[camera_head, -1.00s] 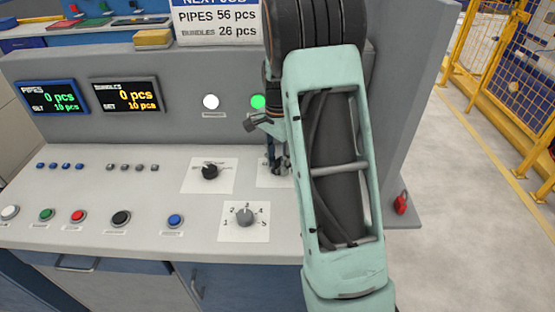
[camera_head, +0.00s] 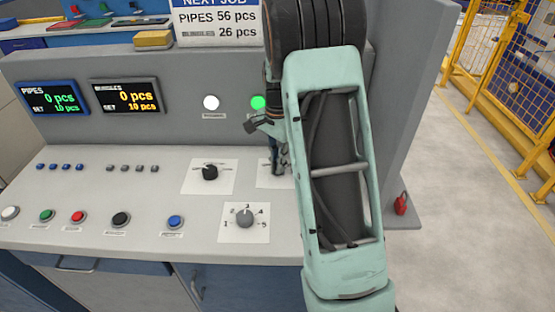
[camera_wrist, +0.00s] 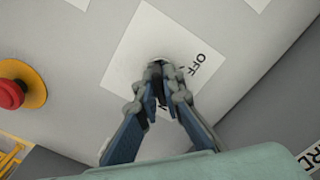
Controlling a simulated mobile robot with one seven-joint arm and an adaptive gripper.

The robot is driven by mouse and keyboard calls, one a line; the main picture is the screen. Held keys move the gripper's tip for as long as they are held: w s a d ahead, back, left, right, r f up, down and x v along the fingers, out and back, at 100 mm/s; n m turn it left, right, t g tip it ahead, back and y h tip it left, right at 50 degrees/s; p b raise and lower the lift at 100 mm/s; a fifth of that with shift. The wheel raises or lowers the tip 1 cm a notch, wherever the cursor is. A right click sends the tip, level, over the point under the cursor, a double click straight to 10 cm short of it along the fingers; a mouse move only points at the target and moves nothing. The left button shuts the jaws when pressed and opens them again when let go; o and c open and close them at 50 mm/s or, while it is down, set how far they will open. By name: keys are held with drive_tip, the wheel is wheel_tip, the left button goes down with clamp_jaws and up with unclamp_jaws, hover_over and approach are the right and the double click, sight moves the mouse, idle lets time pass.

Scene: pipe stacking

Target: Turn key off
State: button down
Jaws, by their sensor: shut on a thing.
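The key switch sits on a white plate (camera_wrist: 135,55) marked OFF, on the sloped top of the grey control panel; part of the plate (camera_head: 266,178) also shows in the head view. My gripper (camera_wrist: 160,85) points down at the middle of the plate, its fingers closed together on the key. The fingers cover most of the key, so its turn angle cannot be told. In the head view my gripper (camera_head: 277,168) is partly hidden behind my arm.
A black rotary switch (camera_head: 210,172) is left of the key plate, and a numbered dial (camera_head: 245,218) is in front. A red emergency button (camera_wrist: 11,93) shows in the wrist view. Displays (camera_head: 52,98) and a lit green lamp (camera_head: 258,102) are on the upright panel.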

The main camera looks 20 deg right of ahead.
drive_tip(key=n, duration=0.3)
drive_tip(key=shift+n, duration=1.7)
drive_tip(key=shift+n, duration=1.7)
